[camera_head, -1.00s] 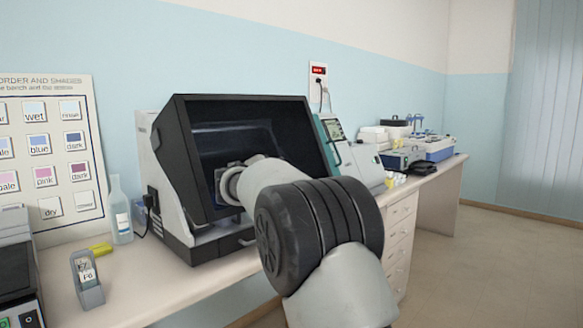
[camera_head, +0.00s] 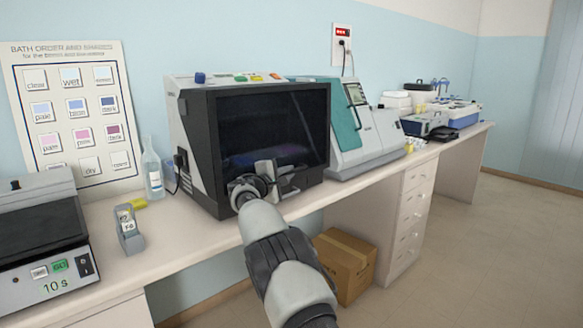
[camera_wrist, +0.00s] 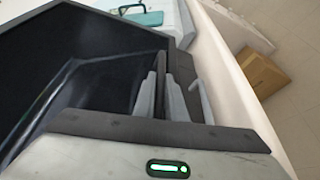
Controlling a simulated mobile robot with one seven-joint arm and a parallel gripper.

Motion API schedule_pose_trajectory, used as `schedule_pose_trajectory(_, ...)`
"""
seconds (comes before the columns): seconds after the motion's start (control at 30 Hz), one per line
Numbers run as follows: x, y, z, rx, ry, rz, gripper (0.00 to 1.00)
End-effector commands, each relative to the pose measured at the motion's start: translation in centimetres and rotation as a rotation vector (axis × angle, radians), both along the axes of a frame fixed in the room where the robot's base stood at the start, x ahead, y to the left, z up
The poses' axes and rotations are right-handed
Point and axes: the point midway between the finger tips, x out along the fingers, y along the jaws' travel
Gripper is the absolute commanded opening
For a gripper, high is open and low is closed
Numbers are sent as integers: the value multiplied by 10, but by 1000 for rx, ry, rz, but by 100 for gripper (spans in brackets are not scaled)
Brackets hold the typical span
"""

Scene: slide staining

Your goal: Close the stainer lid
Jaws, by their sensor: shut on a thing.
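The stainer (camera_head: 187,130) is a light grey box on the bench with coloured buttons on top. Its lid (camera_head: 268,118) is a dark glossy window in a black frame, and it faces front. In the head view the lid stands nearly upright over the front; any gap at its lower edge is partly hidden by my arm. My gripper (camera_head: 268,172) is at the lower part of the lid, a little right of its middle. In the wrist view the dark lid (camera_wrist: 45,75) fills the left, and my fingers (camera_wrist: 168,95) are shut on its dark edge.
A teal and grey machine (camera_head: 360,140) stands close to the stainer's right. A slide holder (camera_head: 129,230), a clear bottle (camera_head: 152,170) and a timer device (camera_head: 45,245) are on the left. A cardboard box (camera_head: 345,262) sits on the floor beneath the bench.

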Motion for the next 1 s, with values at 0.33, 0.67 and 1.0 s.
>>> schedule_pose_trajectory(0.33,11,6,-10,32,-39,-1,0)
schedule_pose_trajectory(0.67,14,10,-12,38,-46,6,0)
schedule_pose_trajectory(1.0,13,10,-12,37,-46,5,18)
